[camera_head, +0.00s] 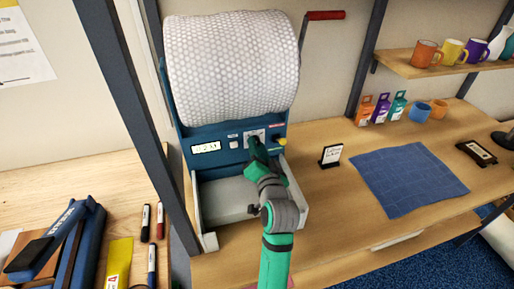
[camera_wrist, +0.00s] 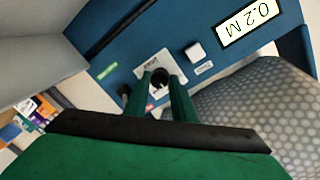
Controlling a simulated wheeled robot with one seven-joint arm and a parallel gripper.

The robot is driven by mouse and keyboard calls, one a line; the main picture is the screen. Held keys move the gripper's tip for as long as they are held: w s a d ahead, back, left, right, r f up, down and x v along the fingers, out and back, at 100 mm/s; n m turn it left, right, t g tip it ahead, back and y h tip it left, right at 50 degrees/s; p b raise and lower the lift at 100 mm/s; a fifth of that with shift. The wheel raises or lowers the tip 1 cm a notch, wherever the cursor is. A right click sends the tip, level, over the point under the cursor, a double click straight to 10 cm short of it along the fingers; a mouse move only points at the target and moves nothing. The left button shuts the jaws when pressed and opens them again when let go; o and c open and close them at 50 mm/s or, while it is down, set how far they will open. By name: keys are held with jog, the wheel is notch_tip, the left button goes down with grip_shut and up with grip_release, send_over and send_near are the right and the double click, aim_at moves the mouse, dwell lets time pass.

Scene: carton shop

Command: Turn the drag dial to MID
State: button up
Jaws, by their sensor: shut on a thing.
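The blue dispenser (camera_head: 222,137) stands on the bench with a large bubble-wrap roll (camera_head: 230,65) on top. The drag dial (camera_wrist: 160,77) is a dark knob on a pale plate on its front panel, right of a small white button (camera_head: 233,144) in the head view. My gripper (camera_wrist: 167,90) reaches the panel and its two green fingers are shut on the dial. The dial's pointer and the plate's markings are mostly hidden or too small to read, so its setting cannot be told. The display (camera_wrist: 249,23) reads 0.2 M, upside down in the wrist view.
A yellow-tipped knob (camera_head: 280,142) sits just right of the dial, and a red-handled crank (camera_head: 325,16) rises above. The grey tray (camera_head: 225,200) lies below my gripper. A small sign (camera_head: 331,156) and blue mat (camera_head: 408,178) are to the right.

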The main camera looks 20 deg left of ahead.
jog(key=shift+r, duration=0.1)
dwell(0.3)
jog(key=o, duration=1.1)
jog(key=shift+w, duration=0.1)
jog(key=shift+c, duration=0.2)
jog(key=v, duration=1.1)
jog(key=shift+w, duration=0.1)
